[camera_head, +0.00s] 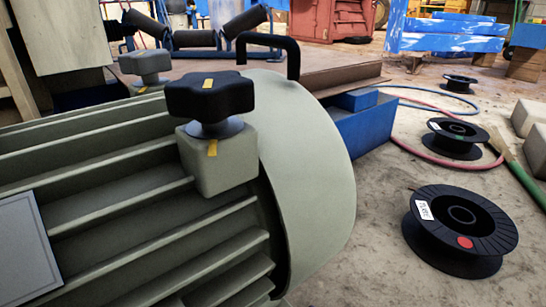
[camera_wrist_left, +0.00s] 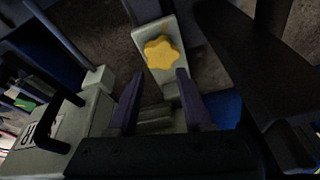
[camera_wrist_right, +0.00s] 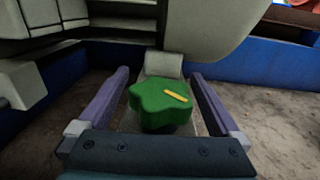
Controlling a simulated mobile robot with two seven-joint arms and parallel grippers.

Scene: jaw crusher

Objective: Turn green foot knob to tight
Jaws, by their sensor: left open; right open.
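The green foot knob (camera_wrist_right: 160,104) is in the right wrist view, a star-shaped knob with a yellow mark on its top. It sits low beside the grey-green machine body. My right gripper (camera_wrist_right: 158,72) is open, with one finger on each side of the green knob; I cannot tell whether they touch it. My left gripper (camera_wrist_left: 157,72) is open, and a yellow star-shaped knob (camera_wrist_left: 163,52) on a pale foot lies just beyond its fingertips. The green knob and both grippers are not visible in the head view.
A black knob (camera_head: 210,95) with a yellow mark sits on a block of the ribbed machine housing (camera_head: 316,170). A second, grey knob (camera_head: 145,64) stands behind it. Black spools (camera_head: 460,230) and a red hose (camera_head: 440,160) lie on the floor at right. A blue beam (camera_head: 365,128) lies behind the housing.

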